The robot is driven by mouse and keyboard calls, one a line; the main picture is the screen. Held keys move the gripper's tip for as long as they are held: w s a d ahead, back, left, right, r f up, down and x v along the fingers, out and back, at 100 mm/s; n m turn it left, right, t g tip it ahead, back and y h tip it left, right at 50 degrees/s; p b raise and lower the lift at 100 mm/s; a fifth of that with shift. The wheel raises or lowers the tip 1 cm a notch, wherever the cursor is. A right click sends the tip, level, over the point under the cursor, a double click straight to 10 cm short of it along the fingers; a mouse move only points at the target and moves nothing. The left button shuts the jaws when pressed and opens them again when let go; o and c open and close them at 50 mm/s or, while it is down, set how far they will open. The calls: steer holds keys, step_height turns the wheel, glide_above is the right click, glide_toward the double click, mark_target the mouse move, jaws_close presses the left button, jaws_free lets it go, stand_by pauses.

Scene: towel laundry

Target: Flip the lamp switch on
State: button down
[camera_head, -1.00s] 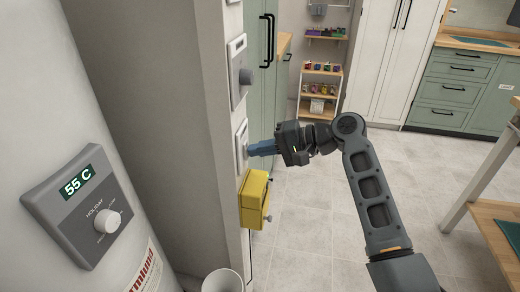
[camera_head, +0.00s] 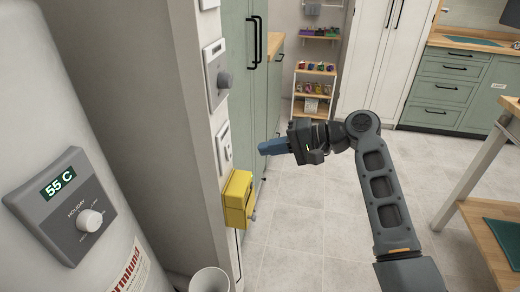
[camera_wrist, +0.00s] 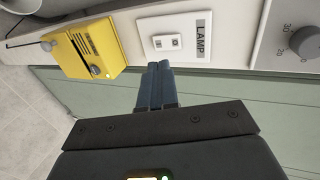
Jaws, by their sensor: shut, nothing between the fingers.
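The lamp switch (camera_wrist: 167,42) is a small white rocker on a white wall plate marked LAMP, seen in the wrist view. In the head view the switch plate (camera_head: 224,146) shows edge-on on the narrow wall, above the yellow box. My gripper (camera_head: 264,148) has blue fingers, shut and empty. In the head view it is to the right of the plate, with a clear gap between. In the wrist view the fingertips (camera_wrist: 160,66) point at the lower edge of the plate. Whether the rocker is on or off I cannot tell.
A yellow box (camera_head: 238,199) with a knob is below the switch, and a grey dial unit (camera_head: 217,76) above it. A white cup (camera_head: 209,281) stands below. A white tank with a 55 C control panel (camera_head: 62,205) is at left.

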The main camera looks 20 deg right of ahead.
steer(key=v, duration=0.6)
steer(key=shift+r, duration=0.3)
steer(key=shift+s+d, duration=0.1)
